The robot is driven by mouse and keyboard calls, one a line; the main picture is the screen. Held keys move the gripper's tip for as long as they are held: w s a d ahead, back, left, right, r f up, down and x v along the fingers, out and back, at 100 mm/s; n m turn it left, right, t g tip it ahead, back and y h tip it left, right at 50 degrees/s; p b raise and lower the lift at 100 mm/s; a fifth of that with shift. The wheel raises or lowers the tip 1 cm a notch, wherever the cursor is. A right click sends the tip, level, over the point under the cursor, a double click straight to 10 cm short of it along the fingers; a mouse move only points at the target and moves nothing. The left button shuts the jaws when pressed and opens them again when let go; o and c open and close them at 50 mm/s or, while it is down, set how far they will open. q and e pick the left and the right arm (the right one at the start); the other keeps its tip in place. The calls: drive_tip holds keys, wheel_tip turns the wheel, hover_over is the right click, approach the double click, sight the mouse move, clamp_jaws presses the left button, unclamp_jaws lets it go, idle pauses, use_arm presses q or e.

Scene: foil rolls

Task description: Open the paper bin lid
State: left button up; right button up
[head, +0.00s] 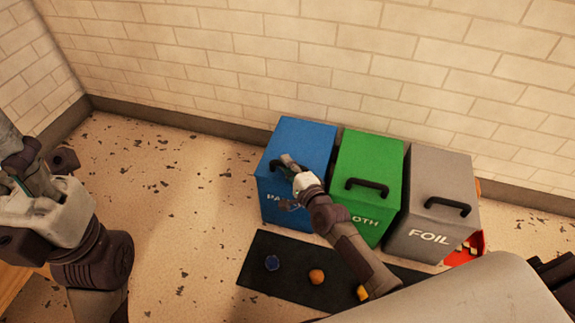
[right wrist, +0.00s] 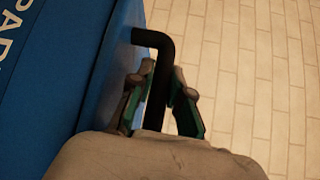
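The blue paper bin (head: 305,140) stands at the left of a row of three bins against the wall, its lid down. Its label is partly covered by my right arm. My right gripper (head: 292,165) is at the black handle on its lid. The blue bin (right wrist: 70,75) fills the left of that view. My left gripper (head: 38,172) is at the left edge, far from the bins; its fingers are unclear.
A green bin (head: 368,155) and a grey foil bin (head: 440,180) stand right of it, lids down. A dark mat (head: 262,250) with several small items lies in front. A red container (head: 475,248) shows at right. Speckled floor at left is free.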

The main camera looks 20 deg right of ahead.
clamp_jaws()
